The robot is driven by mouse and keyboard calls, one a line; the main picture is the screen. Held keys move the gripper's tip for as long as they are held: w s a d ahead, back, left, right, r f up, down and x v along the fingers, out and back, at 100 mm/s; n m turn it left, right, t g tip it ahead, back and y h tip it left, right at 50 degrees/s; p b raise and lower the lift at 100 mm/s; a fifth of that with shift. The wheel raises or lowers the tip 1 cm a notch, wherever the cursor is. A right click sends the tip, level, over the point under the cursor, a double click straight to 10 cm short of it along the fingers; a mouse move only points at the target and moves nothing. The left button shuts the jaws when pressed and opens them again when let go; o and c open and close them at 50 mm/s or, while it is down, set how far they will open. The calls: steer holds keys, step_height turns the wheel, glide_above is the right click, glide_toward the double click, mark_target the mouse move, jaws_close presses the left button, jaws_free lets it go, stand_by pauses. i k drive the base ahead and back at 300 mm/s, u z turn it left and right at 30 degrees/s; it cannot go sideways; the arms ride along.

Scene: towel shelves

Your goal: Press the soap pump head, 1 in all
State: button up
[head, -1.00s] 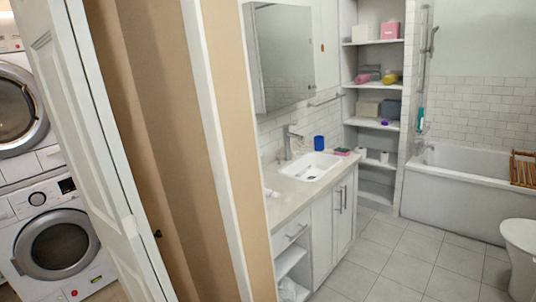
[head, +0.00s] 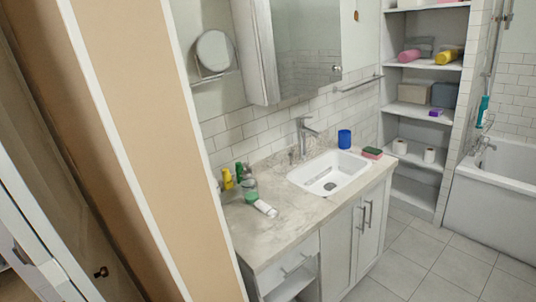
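A small translucent green bottle with a grey top (head: 250,188) stands on the left part of the vanity counter (head: 285,222). It looks like the soap pump, but its head is too small to make out clearly. A yellow bottle (head: 228,179) and a green bottle (head: 239,172) stand just behind it to the left. A white tube (head: 265,208) lies in front of it on the counter. My gripper is not in view.
The white sink (head: 330,172) and faucet (head: 305,138) are right of the bottles, with a blue cup (head: 344,139) and sponge (head: 372,153) beyond. A beige wall edge (head: 140,120) stands at left. Tiled floor (head: 400,260) is clear at right.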

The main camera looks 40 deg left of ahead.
mark_target(246, 165)
steer(key=i, duration=1.25)
steer(key=u, duration=1.45)
